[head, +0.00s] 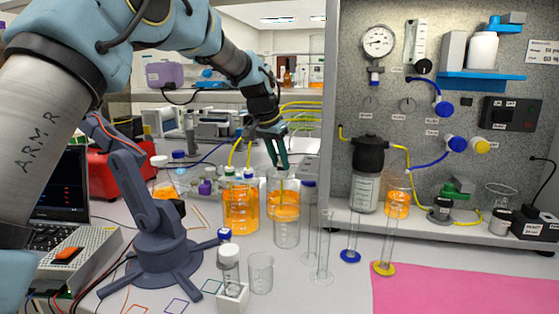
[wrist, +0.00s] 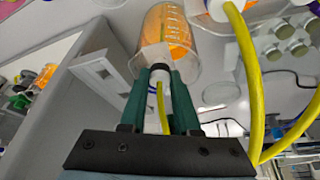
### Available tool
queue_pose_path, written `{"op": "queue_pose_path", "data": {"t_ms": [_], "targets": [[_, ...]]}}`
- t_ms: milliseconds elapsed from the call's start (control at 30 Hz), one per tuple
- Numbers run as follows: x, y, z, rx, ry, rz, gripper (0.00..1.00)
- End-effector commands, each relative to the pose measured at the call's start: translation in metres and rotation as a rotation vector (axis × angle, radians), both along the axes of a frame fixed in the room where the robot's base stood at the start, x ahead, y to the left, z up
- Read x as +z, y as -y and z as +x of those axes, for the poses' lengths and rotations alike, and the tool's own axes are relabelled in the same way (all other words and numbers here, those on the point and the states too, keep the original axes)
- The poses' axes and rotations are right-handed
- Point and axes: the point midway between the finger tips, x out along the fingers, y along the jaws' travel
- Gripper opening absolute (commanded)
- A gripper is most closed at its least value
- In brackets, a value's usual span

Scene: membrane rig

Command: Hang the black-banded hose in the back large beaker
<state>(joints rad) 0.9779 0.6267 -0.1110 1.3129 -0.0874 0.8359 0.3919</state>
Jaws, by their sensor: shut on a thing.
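My gripper (head: 281,163) points down just above a large beaker (head: 286,231) partly filled with orange liquid. In the wrist view, my gripper (wrist: 160,74) is shut on a yellow hose (wrist: 161,100) with a dark band at the fingertips. In the head view a thin yellow length (head: 282,187) hangs below the fingers into the mouth of this beaker. A beaker with orange liquid (wrist: 172,28) lies straight beyond the fingertips in the wrist view. Another orange-filled beaker (head: 241,212) stands to the left, with yellow hoses and white-and-green fittings at its top. The hose's lower end is hard to make out.
A small empty beaker (head: 260,273), a capped vial in a white block (head: 231,292) and tall glass cylinders (head: 325,250) stand in front. A blue-grey stand (head: 160,240) is at left. The rig panel (head: 440,150) rises at right. A pink mat (head: 465,290) is clear.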

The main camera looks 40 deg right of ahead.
Motion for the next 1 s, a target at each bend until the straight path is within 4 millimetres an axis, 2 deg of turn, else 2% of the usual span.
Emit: {"op": "queue_pose_path", "data": {"t_ms": [400, 433, 700, 1000], "targets": [[-0.0038, -0.0001, 0.0001, 0.000, 0.000, 0.000, 0.00], [-0.0035, -0.0001, 0.0001, 0.000, 0.000, 0.000, 0.34], [-0.0035, 0.0000, 0.0000, 0.000, 0.000, 0.000, 0.64], [-0.0018, -0.0006, 0.0001, 0.000, 0.000, -0.001, 0.65]]}}
